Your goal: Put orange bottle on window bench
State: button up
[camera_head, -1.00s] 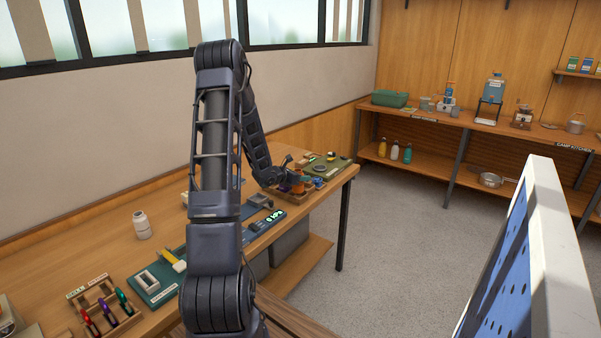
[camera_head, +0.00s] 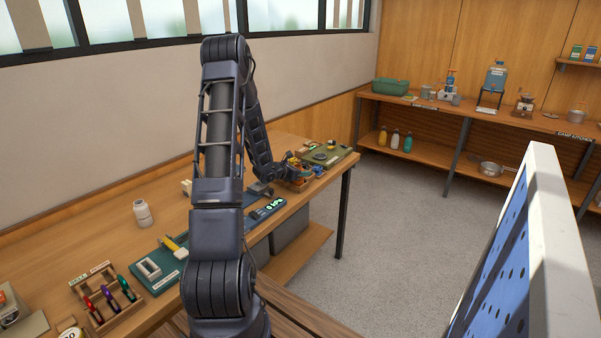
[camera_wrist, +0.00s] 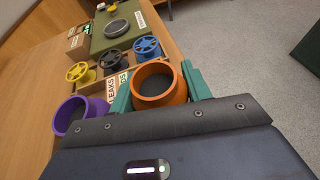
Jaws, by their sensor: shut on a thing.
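The orange bottle (camera_wrist: 159,86) shows in the wrist view from above as a round, open orange rim with a dark inside. My gripper (camera_wrist: 160,90) is shut on it, with a teal finger on each side. Its lower part is hidden, so I cannot tell whether it is clear of the labelled wooden tray (camera_wrist: 120,82) behind it. In the head view my gripper (camera_head: 297,174) is small and partly hidden at the far end of the long wooden bench (camera_head: 100,243) under the window.
Several spools, including a yellow one (camera_wrist: 80,73), and a green mat (camera_wrist: 116,28) lie beyond. A white jar (camera_head: 143,213) stands on the bench. A blue pegboard (camera_head: 500,262) stands at the right.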

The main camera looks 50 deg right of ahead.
jog(key=shift+f, duration=0.25)
jog(key=o, duration=1.2)
jog(key=shift+o, duration=0.2)
jog(key=shift+a, duration=0.1)
jog(key=v, duration=1)
jog(key=shift+a+r, duration=0.15)
jog(key=shift+a, duration=0.1)
jog(key=shift+w, duration=0.15)
